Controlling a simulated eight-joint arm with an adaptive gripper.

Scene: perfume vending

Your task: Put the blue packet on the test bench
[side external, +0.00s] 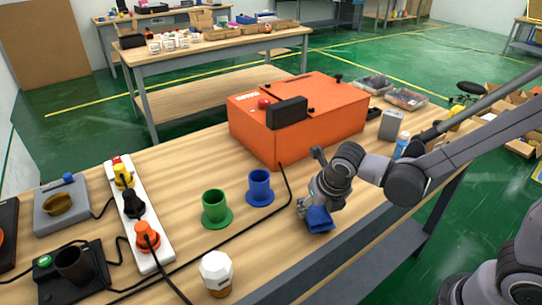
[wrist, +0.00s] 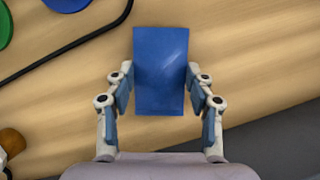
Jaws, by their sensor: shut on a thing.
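The blue packet (side external: 319,219) is held in my gripper (side external: 312,207) above the front part of the wooden bench (side external: 180,199). In the wrist view the packet (wrist: 160,62) is a flat blue rectangle. It sits between the two fingers of my gripper (wrist: 160,92), which are shut on its sides. I cannot tell whether the packet's lower edge touches the bench top. No label shows which surface is the test bench. A second wooden bench (side external: 215,47) stands at the back, with boxes and small white containers on it.
An orange box (side external: 330,108) stands behind my gripper. Blue (side external: 260,186) and green (side external: 215,208) cups are to the left, with a black cable (side external: 246,221) running past them. A white-topped jar (side external: 216,270) and a power strip (side external: 139,213) are further left. Bare wood lies around the packet.

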